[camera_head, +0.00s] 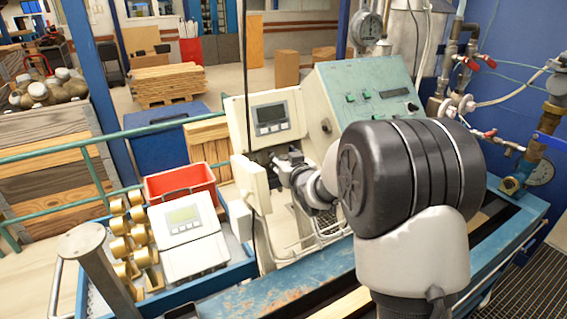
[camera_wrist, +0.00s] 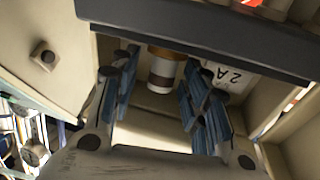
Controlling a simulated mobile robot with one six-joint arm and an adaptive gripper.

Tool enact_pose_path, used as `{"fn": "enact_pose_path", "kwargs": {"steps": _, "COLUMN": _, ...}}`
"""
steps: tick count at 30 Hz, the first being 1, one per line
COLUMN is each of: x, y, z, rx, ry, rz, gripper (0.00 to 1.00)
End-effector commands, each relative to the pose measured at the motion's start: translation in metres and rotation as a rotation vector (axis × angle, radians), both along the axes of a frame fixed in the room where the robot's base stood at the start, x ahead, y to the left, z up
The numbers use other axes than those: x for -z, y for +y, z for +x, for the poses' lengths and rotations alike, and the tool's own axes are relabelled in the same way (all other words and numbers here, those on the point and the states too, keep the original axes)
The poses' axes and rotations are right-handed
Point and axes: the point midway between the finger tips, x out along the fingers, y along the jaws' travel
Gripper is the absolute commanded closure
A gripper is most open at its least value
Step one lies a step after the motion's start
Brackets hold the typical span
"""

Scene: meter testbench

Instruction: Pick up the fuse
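The fuse (camera_wrist: 163,72) is a short cylinder with white and brown bands. In the wrist view it stands at the back of a pale compartment, its top partly hidden by a dark edge. My gripper (camera_wrist: 160,88) is open, with one blue-padded finger on each side of the fuse and gaps visible between pads and fuse. I cannot tell how far the fingertips reach along it. In the head view my gripper (camera_head: 283,163) is at the small open box below the grey display on the testbench; the fuse cannot be made out there.
A label reading "2 A" (camera_wrist: 232,75) is right of the fuse. A dark ledge (camera_wrist: 200,32) crosses above, and a pale panel (camera_wrist: 45,55) is at left. In the head view, a meter (camera_head: 185,235) and red bin (camera_head: 180,181) are on the blue cart left of the bench.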

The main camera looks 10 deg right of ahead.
Motion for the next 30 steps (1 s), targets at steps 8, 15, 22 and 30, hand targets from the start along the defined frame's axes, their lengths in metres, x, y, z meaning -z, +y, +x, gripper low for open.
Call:
{"fn": "enact_pose_path", "kwargs": {"steps": 8, "x": 0.000, "y": 0.000, "z": 0.000, "rx": 0.000, "ry": 0.000, "rz": 0.000, "gripper": 0.78}}
{"fn": "enact_pose_path", "kwargs": {"steps": 15, "x": 0.000, "y": 0.000, "z": 0.000, "rx": 0.000, "ry": 0.000, "rz": 0.000, "gripper": 0.94}}
{"fn": "enact_pose_path", "kwargs": {"steps": 22, "x": 0.000, "y": 0.000, "z": 0.000, "rx": 0.000, "ry": 0.000, "rz": 0.000, "gripper": 0.98}}
{"fn": "enact_pose_path", "kwargs": {"steps": 30, "x": -0.014, "y": 0.000, "z": 0.000, "rx": 0.000, "ry": -0.002, "rz": 0.000, "gripper": 0.98}}
